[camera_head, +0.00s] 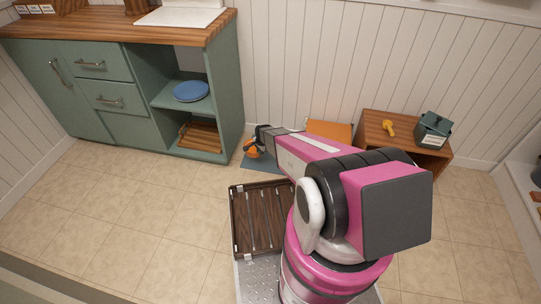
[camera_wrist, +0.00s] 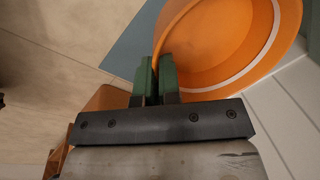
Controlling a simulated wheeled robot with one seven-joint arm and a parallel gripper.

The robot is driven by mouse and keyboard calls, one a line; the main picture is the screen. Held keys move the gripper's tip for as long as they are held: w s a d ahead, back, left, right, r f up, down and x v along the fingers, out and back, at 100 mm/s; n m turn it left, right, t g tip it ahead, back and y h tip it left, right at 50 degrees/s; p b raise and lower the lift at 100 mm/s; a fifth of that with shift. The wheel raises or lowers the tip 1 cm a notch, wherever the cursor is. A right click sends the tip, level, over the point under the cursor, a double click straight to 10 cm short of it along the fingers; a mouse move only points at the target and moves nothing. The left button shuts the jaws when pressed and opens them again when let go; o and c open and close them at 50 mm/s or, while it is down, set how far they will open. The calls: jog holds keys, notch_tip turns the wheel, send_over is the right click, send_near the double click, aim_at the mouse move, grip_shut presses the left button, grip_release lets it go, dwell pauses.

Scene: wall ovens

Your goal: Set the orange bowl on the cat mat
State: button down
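The orange bowl (camera_wrist: 215,45) fills the upper right of the wrist view, with its rim and wall between the two green fingers of my gripper (camera_wrist: 156,82). My gripper is shut on the bowl's edge. In the head view the bowl (camera_head: 251,149) shows small at the end of my gripper (camera_head: 259,139), by the white wall. The blue-grey cat mat (camera_head: 257,163) lies on the floor there, partly hidden by my arm. In the wrist view the mat (camera_wrist: 130,48) shows left of the bowl, which overlaps it. I cannot tell whether the bowl touches the mat.
A green cabinet (camera_head: 232,90) with a blue plate (camera_head: 191,91) on its shelf stands left of my gripper. A wooden box (camera_head: 410,140) with a yellow toy (camera_head: 388,128) and dark green tin (camera_head: 432,130) stands right. The tiled floor (camera_head: 130,215) at left is clear.

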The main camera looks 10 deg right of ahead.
notch_tip(320, 180, down, 3)
send_over(274, 163)
jog(key=f, duration=0.7)
jog(key=shift+s+d, duration=0.15)
jog(key=shift+d, duration=0.25)
jog(key=shift+f, duration=1.9)
jog(key=shift+f, duration=0.2)
jog(key=c, duration=1.3)
grip_release()
jog(key=shift+r, duration=0.1)
